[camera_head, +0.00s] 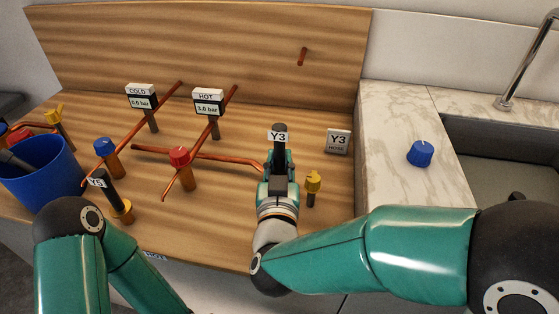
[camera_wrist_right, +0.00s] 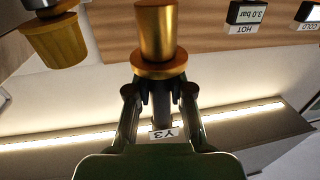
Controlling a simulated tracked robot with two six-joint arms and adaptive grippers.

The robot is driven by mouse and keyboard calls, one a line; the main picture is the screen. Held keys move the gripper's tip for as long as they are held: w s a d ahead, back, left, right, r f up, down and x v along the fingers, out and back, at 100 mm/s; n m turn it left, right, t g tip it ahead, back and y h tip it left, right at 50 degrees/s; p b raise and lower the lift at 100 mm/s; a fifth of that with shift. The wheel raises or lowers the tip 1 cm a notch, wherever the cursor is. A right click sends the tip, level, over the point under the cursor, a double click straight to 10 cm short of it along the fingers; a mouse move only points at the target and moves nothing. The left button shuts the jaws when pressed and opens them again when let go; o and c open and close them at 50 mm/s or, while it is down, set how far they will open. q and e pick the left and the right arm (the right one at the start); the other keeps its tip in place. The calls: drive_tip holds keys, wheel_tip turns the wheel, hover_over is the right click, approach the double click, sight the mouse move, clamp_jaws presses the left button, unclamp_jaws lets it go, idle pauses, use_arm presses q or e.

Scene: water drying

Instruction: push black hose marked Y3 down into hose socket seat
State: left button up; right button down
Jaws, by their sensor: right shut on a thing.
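A black hose (camera_head: 280,131) with a white Y3 label stands about upright in my right gripper (camera_head: 278,166), shut on it. In the right wrist view, turned upside down, the fingers (camera_wrist_right: 158,100) close around the dark hose, and its Y3 label (camera_wrist_right: 164,133) shows between them. A brass fitting with a wide collar (camera_wrist_right: 158,68) lies in line with the hose at the fingertips. Whether a gap is left between hose and collar is hidden by the fingers. My left gripper is not in view.
A yellow tap (camera_head: 313,182) is close to the right of my gripper.

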drive_tip(key=shift+f+b, duration=0.65)
drive_tip(key=shift+f, duration=0.2)
drive_tip(key=c, duration=1)
unclamp_jaws()
drive_tip(key=shift+r, duration=0.1)
drive_tip(key=shift+o, duration=0.2)
drive_tip(key=s, duration=0.7)
drive_tip(key=shift+s, duration=0.25)
drive_tip(key=shift+a, duration=0.1)
